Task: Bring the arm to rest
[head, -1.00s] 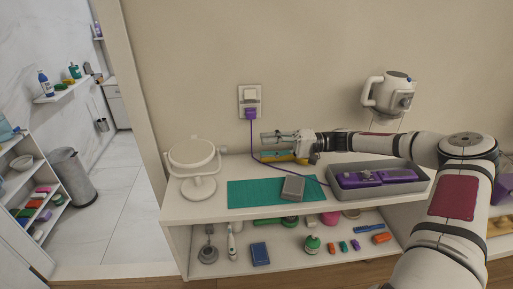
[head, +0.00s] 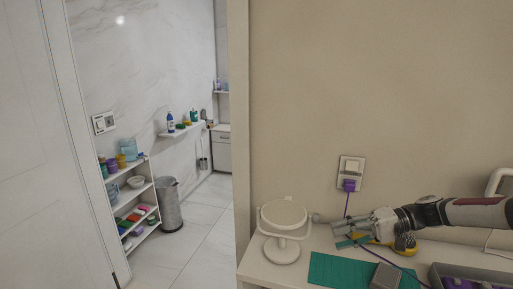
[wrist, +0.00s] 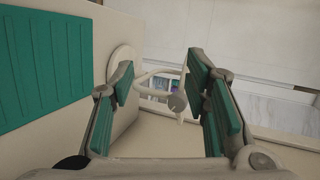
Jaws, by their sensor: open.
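My gripper (head: 340,231) is open and empty above the counter, just right of the round white mirror (head: 283,215) on its stand. In the wrist view my gripper (wrist: 163,82) shows two spread fingers with teal pads and nothing held between them. The mirror also shows in the wrist view (wrist: 124,62), partly hidden by the left finger. My arm reaches in from the right edge of the head view. A yellow and grey thing (head: 405,246) shows below my wrist, partly covered; I cannot tell what it is.
A teal mat (head: 335,270) and a grey block (head: 385,277) lie on the counter (head: 262,268). A grey tray (head: 437,272) stands at the right. A purple plug (head: 349,186) with its cord hangs from the wall outlet. Open floor (head: 205,215) lies left, by the bin (head: 170,205).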

